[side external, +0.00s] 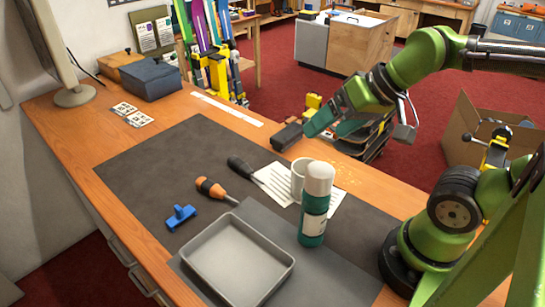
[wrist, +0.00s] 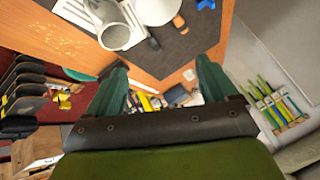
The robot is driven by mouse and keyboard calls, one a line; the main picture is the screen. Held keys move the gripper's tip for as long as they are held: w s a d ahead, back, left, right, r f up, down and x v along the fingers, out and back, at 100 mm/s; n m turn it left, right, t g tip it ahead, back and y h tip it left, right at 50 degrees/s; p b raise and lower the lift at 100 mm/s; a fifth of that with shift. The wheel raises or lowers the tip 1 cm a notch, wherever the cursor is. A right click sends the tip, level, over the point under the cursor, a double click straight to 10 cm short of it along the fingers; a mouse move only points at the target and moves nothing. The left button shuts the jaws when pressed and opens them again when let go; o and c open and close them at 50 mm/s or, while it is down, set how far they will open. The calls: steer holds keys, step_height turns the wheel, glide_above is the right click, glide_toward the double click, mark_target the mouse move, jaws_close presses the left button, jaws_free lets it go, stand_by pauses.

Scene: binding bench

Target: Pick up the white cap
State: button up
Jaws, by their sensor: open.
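The white cap (side external: 318,177) sits on top of an upright teal bottle (side external: 313,222) beside the grey tray. In the wrist view a rounded white shape that looks like the cap (wrist: 156,9) is cut by the top edge. My gripper (side external: 328,126) is open and empty, above the far edge of the bench, behind and apart from the cap. Its two teal fingers stand wide apart in the wrist view (wrist: 162,64). A white mug (side external: 298,180) stands close behind the bottle and is partly hidden by it; it also shows in the wrist view (wrist: 119,28).
The grey tray (side external: 200,262) lies left of the bottle. A printed sheet (side external: 272,181), a black-handled tool (side external: 241,167), an orange-handled screwdriver (side external: 215,191) and a blue tool (side external: 180,216) lie on the dark mat (side external: 150,165). The mat's far left is clear.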

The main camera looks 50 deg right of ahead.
step_height(320, 180, up, 9)
steer(key=n+g+h, duration=0.1)
steer(key=n+g, duration=0.3)
steer(key=g, duration=0.3)
glide_above(320, 167)
steer(key=d, duration=0.2)
steer(key=f, duration=0.3)
steer(key=a+f, duration=0.1)
steer(key=f, duration=0.7)
steer(key=shift+w+a+f, duration=0.2)
steer(key=shift+w+a, duration=0.1)
steer(key=shift+s+a+f, duration=0.15)
steer(key=shift+f, duration=1.2)
steer(key=shift+s+a+f, duration=0.15)
steer(key=shift+f, duration=1.15)
steer(key=shift+c, duration=0.5)
